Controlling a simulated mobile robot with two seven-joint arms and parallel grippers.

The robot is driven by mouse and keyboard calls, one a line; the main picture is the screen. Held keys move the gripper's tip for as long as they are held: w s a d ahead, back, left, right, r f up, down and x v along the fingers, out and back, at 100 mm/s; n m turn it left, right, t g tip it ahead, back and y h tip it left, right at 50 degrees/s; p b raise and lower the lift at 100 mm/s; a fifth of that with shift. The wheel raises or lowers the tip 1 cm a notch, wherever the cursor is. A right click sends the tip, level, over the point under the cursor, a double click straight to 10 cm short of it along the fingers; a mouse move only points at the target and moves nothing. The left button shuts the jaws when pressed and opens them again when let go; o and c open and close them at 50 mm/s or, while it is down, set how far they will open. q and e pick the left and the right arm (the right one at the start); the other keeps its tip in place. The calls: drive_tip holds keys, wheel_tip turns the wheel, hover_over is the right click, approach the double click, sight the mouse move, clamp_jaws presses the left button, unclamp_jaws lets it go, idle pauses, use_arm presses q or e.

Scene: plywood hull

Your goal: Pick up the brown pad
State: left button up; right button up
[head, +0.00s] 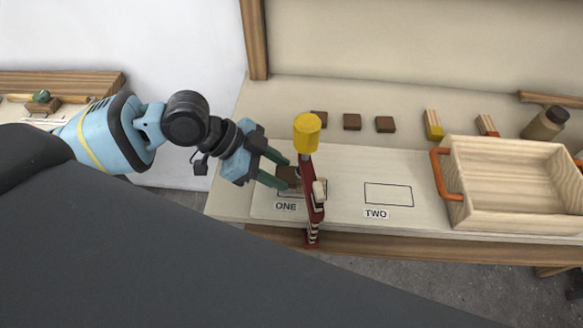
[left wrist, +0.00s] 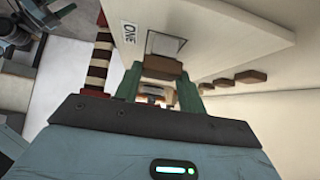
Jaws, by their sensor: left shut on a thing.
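A brown pad (head: 287,176) is between the green fingers of my left gripper (head: 274,172), above the outlined box marked ONE. My left gripper is shut on it. In the left wrist view, the brown pad (left wrist: 163,66) sits between the two green fingertips, with the ONE label beyond it. Whether the pad touches the board is hard to tell. Several more brown pads lie in a row farther back, among them one brown block (head: 352,121) in the middle. My right gripper is not in view.
A red post with a yellow cylinder top (head: 307,133) stands close to the right of my left gripper. An empty outlined box marked TWO (head: 388,194) lies to the right. A wooden tray (head: 510,222) with orange handles and a brown bottle (head: 545,122) are farther right.

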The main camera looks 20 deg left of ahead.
use_arm(q)
drive_tip(key=s+a, duration=0.1)
drive_tip(key=a, duration=0.3)
drive_tip(key=s+a+b, duration=0.1)
drive_tip(key=a, duration=0.2)
drive_tip(key=s+a, duration=0.1)
drive_tip(key=a, duration=0.3)
drive_tip(key=shift+s+a, duration=0.35)
drive_tip(key=shift+s, duration=0.05)
drive_tip(key=shift+s+a, duration=0.3)
drive_tip(key=shift+a, duration=0.75)
